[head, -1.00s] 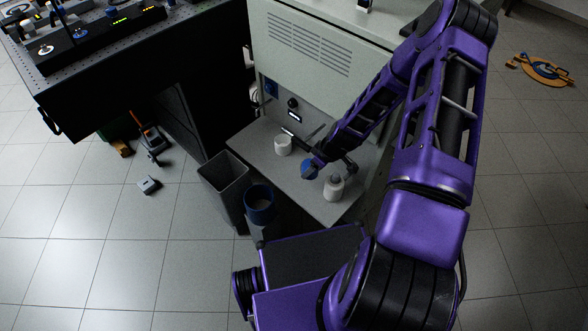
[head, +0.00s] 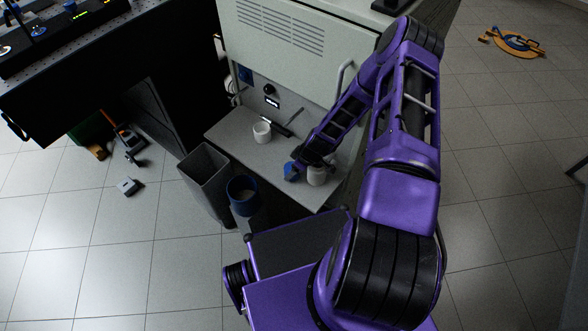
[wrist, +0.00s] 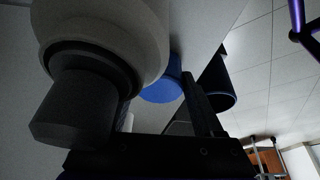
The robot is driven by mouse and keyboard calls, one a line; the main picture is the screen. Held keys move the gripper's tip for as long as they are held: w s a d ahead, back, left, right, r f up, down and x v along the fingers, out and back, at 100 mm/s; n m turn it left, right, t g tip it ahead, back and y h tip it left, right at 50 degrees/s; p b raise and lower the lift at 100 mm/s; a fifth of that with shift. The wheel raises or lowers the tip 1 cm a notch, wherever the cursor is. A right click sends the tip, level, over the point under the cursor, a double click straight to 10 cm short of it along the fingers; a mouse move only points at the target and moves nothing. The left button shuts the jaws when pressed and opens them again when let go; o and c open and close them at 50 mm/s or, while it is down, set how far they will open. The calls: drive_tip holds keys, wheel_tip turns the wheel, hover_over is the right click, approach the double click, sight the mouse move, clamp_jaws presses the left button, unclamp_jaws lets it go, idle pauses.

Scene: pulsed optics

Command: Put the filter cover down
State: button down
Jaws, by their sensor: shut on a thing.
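The filter cover appears to be the round blue piece (head: 291,172) at the end of my arm, at the front edge of the grey shelf (head: 236,136). My gripper (head: 299,165) is shut on it. In the wrist view the blue cover (wrist: 162,88) lies beside a dark finger (wrist: 195,100); the other finger is not clear. A white jar-like body with a dark knob (wrist: 108,45) fills the upper left of the wrist view, close to the camera. In the head view this white body (head: 318,176) stands right of the cover, partly hidden by my arm. I cannot tell whether the cover touches the shelf.
A white cup (head: 262,131) stands farther back on the shelf, with bare surface in front. A grey bin (head: 205,180) and a blue-rimmed bin (head: 242,193) stand on the floor below the shelf's left edge. A cabinet front (head: 290,45) rises behind.

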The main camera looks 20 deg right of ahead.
unclamp_jaws()
drive_tip(key=shift+f, duration=0.1)
drive_tip(key=p+v, duration=0.2)
drive_tip(key=v, duration=1)
